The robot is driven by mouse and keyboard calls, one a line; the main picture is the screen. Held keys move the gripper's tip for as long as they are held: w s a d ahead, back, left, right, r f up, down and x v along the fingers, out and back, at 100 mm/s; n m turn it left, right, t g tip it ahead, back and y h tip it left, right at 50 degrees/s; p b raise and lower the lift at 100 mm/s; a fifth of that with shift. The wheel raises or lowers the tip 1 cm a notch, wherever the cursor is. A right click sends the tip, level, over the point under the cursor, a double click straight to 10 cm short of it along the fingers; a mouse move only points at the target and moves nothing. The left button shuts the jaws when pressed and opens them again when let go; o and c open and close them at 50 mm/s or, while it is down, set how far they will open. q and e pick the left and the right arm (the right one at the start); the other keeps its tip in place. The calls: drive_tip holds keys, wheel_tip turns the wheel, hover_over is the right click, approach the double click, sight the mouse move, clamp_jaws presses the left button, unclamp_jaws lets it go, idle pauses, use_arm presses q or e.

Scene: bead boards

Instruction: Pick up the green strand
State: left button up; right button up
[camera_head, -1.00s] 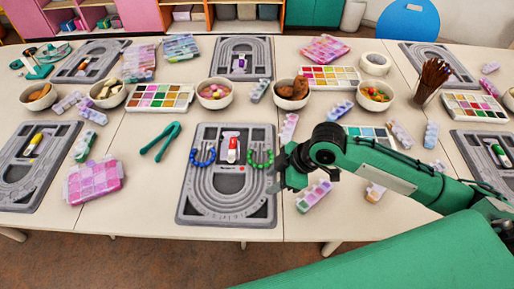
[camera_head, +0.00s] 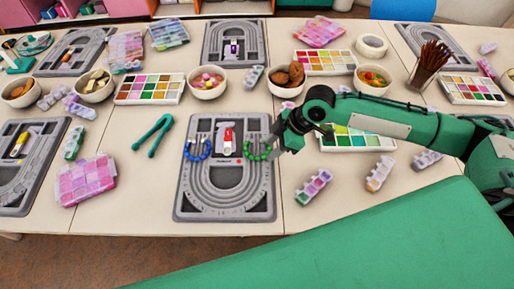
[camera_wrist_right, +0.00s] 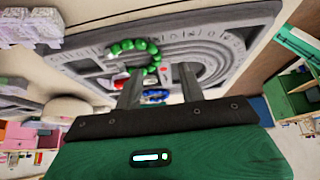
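The green strand (camera_head: 259,157), a curved row of round green beads, lies on the right side of the middle grey bead board (camera_head: 224,213). In the right wrist view the green strand (camera_wrist_right: 127,45) curves just beyond and between the fingertips. My right gripper (camera_head: 277,143) is at the right edge of that board, beside the strand. In the wrist view the right gripper (camera_wrist_right: 158,80) has its two fingers apart, with nothing seen gripped. A blue strand (camera_head: 197,155) lies on the board's left side. My left gripper is not in view.
A red-and-white tube (camera_head: 228,141) lies between the two strands. A green plier-like tool (camera_head: 153,133) lies left of the board. Bead boxes (camera_head: 313,187) lie to its right, and a white bowl (camera_head: 287,79) stands behind. The table in front of the board is narrow.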

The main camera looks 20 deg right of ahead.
sight(258, 157)
drive_tip(key=shift+w+a+f, duration=0.1)
drive_tip(key=shift+a+f, duration=0.2)
drive_tip(key=shift+f, duration=0.1)
drive_tip(key=x, duration=0.4)
drive_tip(key=shift+w+a+f+p, duration=0.15)
drive_tip(key=shift+w+a+p, duration=0.05)
drive_tip(key=shift+w+p, duration=0.15)
drive_tip(key=shift+f, duration=0.1)
drive_tip(key=c, duration=0.6)
clamp_jaws()
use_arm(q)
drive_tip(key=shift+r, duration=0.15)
